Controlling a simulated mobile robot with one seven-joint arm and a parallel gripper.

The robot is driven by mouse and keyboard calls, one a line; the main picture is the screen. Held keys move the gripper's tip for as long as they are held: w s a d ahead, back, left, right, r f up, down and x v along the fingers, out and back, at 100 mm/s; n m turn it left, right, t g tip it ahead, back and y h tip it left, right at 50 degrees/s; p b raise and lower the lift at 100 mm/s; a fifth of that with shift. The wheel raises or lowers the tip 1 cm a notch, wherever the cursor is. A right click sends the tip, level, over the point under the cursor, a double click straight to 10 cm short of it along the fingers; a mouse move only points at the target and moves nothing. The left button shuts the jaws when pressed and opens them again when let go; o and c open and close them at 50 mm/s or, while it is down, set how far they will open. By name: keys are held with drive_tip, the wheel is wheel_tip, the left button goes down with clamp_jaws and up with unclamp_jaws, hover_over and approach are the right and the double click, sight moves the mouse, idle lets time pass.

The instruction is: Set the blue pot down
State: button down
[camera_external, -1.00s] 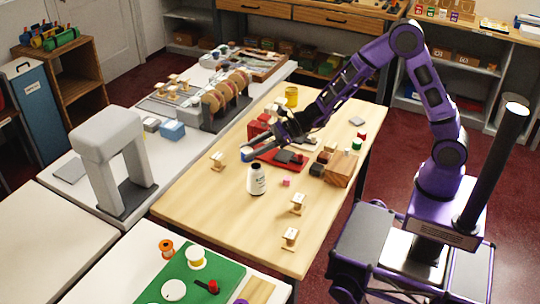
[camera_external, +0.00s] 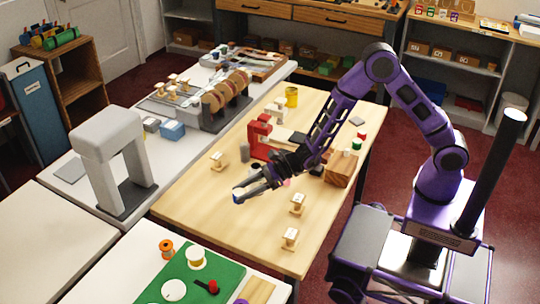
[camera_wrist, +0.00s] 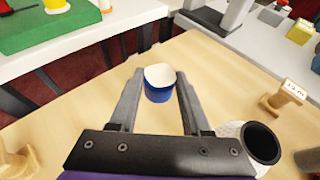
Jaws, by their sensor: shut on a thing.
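The blue pot (camera_wrist: 158,96) has a white top and sits between the fingertips of my gripper (camera_wrist: 156,90) in the wrist view. The fingers are shut on its sides. In the external view a bit of the pot (camera_external: 236,195) shows at the tips of my gripper (camera_external: 242,193), over the front left part of the wooden table (camera_external: 225,220). I cannot tell whether its base touches the tabletop.
Small wooden stands (camera_external: 217,162) (camera_external: 298,203) (camera_external: 290,238) are spread around. A red block-like object (camera_external: 260,138) stands farther back. Bare wood lies toward the table's front edge.

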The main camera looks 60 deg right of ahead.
sight(245, 211)
drive_tip(key=shift+f+b, duration=0.3)
drive_tip(key=shift+f, duration=2.25)
drive_tip(key=shift+f, duration=0.15)
drive_tip(key=shift+f+b, duration=0.15)
drive_tip(key=shift+b, duration=0.15)
drive_tip(key=shift+c, duration=1.8)
unclamp_jaws()
drive_tip(key=shift+r, duration=0.2)
drive_tip(key=shift+r+p, duration=0.25)
drive_tip(key=shift+p, duration=0.2)
drive_tip(key=v, duration=1.2)
drive_tip(key=shift+f, duration=0.3)
drive_tip(key=shift+r+p, duration=0.1)
drive_tip(key=shift+p, duration=0.2)
